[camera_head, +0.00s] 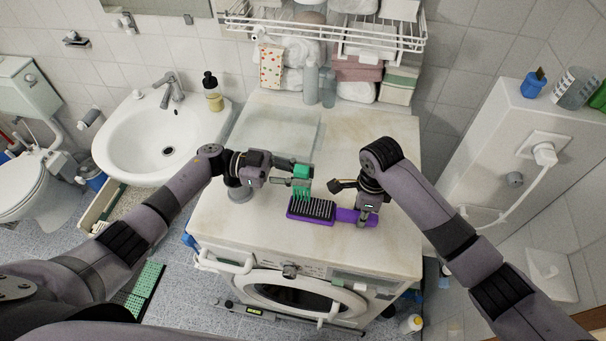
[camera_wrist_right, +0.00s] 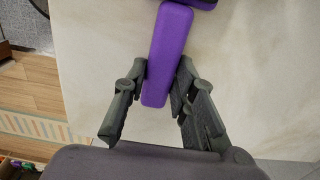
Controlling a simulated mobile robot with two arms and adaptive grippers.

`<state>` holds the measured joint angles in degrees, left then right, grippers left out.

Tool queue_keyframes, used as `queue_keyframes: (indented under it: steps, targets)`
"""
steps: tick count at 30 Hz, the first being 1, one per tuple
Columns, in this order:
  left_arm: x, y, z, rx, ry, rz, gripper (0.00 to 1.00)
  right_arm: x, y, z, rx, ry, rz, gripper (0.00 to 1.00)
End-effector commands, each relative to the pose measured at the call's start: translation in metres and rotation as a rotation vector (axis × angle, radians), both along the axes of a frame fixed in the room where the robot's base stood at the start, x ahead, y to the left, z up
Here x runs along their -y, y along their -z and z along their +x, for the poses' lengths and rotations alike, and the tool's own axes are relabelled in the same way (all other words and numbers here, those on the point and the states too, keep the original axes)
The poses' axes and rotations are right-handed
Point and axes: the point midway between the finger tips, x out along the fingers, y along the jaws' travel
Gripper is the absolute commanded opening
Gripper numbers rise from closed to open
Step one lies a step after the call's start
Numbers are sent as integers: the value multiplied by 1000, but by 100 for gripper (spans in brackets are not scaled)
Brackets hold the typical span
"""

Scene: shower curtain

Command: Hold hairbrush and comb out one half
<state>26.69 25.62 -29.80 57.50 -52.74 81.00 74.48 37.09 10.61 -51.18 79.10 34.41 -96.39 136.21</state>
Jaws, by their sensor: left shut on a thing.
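My right gripper (camera_head: 366,211) is over the handle. In the right wrist view its fingers (camera_wrist_right: 163,72) close in on both sides of the purple handle (camera_wrist_right: 168,55) and appear to touch it. My left gripper (camera_head: 296,174) is shut on a green comb (camera_head: 302,188), teeth pointing down just above the bristles. Whether the teeth touch the bristles is hard to tell. No hair can be made out.
The washing machine top (camera_head: 260,225) is otherwise mostly clear. A sink (camera_head: 150,140) with a soap bottle (camera_head: 212,92) stands at the left. A wire shelf (camera_head: 330,35) with towels and bottles below it is behind. A white wall ledge (camera_head: 500,140) is at the right.

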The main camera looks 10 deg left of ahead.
Motion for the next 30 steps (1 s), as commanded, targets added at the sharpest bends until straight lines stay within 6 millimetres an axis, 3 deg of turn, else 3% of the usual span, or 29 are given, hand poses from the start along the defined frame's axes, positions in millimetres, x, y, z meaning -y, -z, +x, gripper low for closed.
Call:
queue_keyframes:
  steps: [12,22,30]
  targets:
    - [35,1,0,-1,2,2,0,-1,0,0,0,-1,2,21]
    - [37,1,0,-1,1,2,0,-1,0,0,0,-2,3,20]
    - [36,-27,0,3,1,1,0,-1,0,0,0,-1,2,20]
